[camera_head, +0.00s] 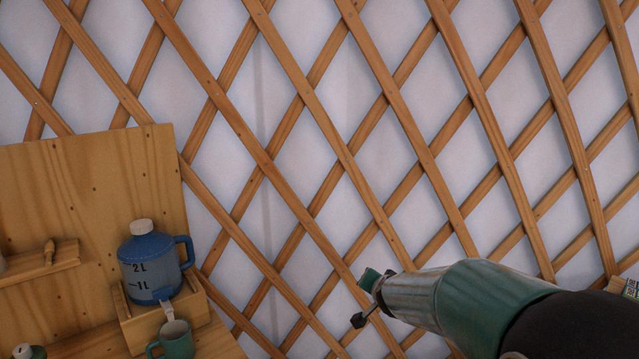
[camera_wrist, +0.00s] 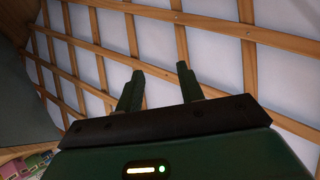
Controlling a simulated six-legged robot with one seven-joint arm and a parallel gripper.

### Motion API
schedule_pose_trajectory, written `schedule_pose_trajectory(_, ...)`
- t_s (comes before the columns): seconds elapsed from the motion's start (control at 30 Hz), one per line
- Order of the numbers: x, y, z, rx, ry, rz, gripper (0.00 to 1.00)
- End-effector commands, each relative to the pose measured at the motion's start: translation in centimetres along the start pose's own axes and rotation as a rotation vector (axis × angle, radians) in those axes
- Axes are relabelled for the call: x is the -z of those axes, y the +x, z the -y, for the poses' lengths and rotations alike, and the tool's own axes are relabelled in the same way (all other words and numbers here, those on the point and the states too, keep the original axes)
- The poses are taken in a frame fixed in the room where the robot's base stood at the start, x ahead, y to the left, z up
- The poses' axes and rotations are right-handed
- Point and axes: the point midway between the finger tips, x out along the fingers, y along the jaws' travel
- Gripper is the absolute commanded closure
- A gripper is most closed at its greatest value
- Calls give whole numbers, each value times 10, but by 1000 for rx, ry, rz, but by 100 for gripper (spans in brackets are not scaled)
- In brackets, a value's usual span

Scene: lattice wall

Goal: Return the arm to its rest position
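My gripper (camera_wrist: 158,86) shows in the wrist view with its two dark green fingers apart and nothing between them. Beyond the fingers is the wooden lattice wall (camera_wrist: 98,45) with white cloth behind it. In the head view my arm reaches in from the lower right, and my gripper (camera_head: 366,298) is at its far end in front of the lattice wall (camera_head: 330,130). The fingers are small there and partly hidden by the wrist.
At the left, a wooden panel (camera_head: 80,195) carries a small shelf (camera_head: 50,262). A blue water jug (camera_head: 155,262) sits on a wooden stand (camera_head: 190,303), with a green mug (camera_head: 173,340) below its spout. Colourful items (camera_wrist: 38,162) show at the wrist view's lower left. The area around my gripper looks clear.

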Motion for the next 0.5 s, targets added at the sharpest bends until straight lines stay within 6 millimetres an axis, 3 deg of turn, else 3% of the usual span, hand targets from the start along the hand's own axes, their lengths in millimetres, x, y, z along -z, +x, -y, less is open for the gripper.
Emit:
schedule_pose_trajectory(0.03,1,-18,5,15,-27,18,62)
schedule_pose_trajectory(0.23,-9,-81,11,44,-139,106,62)
schedule_pose_trajectory(0.5,-34,-164,0,42,-291,219,62)
